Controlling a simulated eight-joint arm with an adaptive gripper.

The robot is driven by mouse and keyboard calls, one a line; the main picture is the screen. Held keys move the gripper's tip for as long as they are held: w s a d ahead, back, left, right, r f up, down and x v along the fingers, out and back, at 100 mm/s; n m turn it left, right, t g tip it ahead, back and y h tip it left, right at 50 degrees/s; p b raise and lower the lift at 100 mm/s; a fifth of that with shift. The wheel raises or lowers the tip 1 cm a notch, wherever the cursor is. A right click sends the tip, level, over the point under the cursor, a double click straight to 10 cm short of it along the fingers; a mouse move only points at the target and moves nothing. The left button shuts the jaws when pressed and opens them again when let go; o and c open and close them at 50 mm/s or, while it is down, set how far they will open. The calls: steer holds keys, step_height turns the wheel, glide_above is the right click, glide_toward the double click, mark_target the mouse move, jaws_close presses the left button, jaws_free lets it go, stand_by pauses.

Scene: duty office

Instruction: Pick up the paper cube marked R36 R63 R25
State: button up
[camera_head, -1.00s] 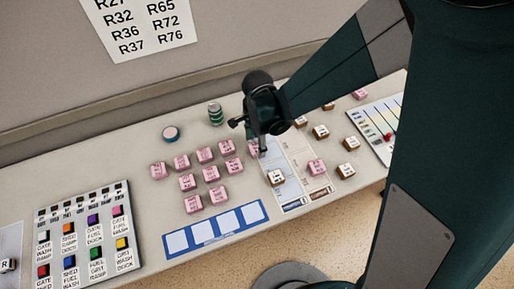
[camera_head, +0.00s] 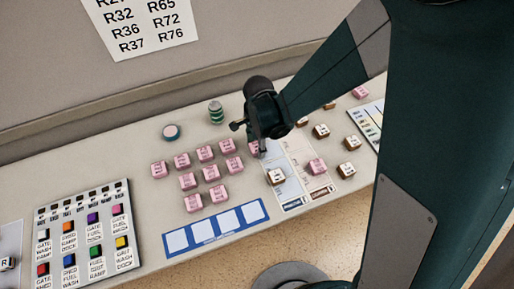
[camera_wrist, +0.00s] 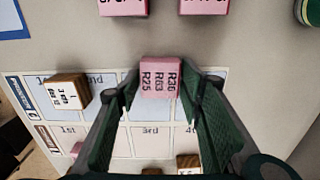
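The pink paper cube marked R36 R63 R25 (camera_wrist: 160,78) sits between my fingertips in the wrist view, at the edge of the printed mat. Its lettered top faces the camera, with the text turned sideways. My gripper (camera_wrist: 162,92) is open, with a finger on each side of the cube and a narrow gap showing at both sides. In the head view my gripper (camera_head: 263,152) points down at the right end of the pink cube group and partly hides the cube (camera_head: 253,148).
Several other pink cubes (camera_head: 205,153) lie just left. A printed mat (camera_head: 296,160) bears a brown-sided cube (camera_head: 276,177) and a pink cube (camera_head: 317,167). A blue four-square strip (camera_head: 216,229) lies in front.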

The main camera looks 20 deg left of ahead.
steer(key=c, duration=0.5)
step_height(320, 180, up, 10)
steer(key=p, duration=0.1)
stand_by(0.7)
stand_by(0.5)
